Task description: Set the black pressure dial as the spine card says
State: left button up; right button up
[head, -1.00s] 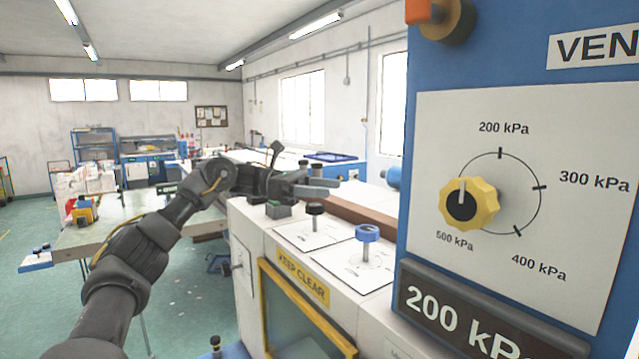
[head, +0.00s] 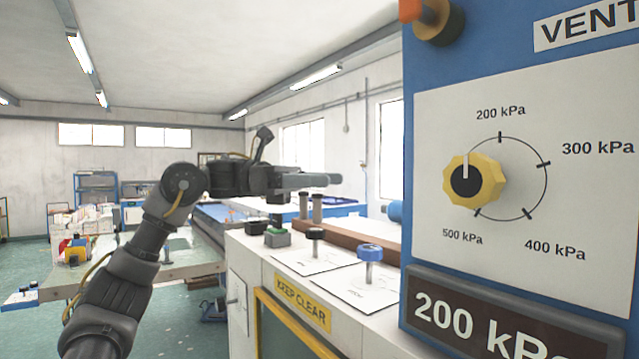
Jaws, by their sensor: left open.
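A black knob (head: 315,236) stands on a thin post over a white plate on the machine top. A blue knob (head: 370,252) stands nearer, on a similar plate whose print is too small to read. On the blue panel, a yellow dial (head: 474,182) with a black centre has its white pointer upright; its scale runs from 200 to 500 kPa. A dark display (head: 480,325) below reads "200 kP", cut off by the frame. My left gripper (head: 335,180) is open and empty, above and behind the black knob, its fingers pointing right. My right gripper is out of view. I see no readable spine card.
The blue panel (head: 620,45) fills the right side. An orange-and-black button (head: 432,20) juts from its top. A brown bar (head: 350,241) lies behind the knobs, and a small green-grey block (head: 277,238) sits left of them. A "KEEP CLEAR" sign (head: 302,303) marks the yellow-framed front opening.

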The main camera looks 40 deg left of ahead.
aim_at(314, 234)
jog(key=k, duration=1)
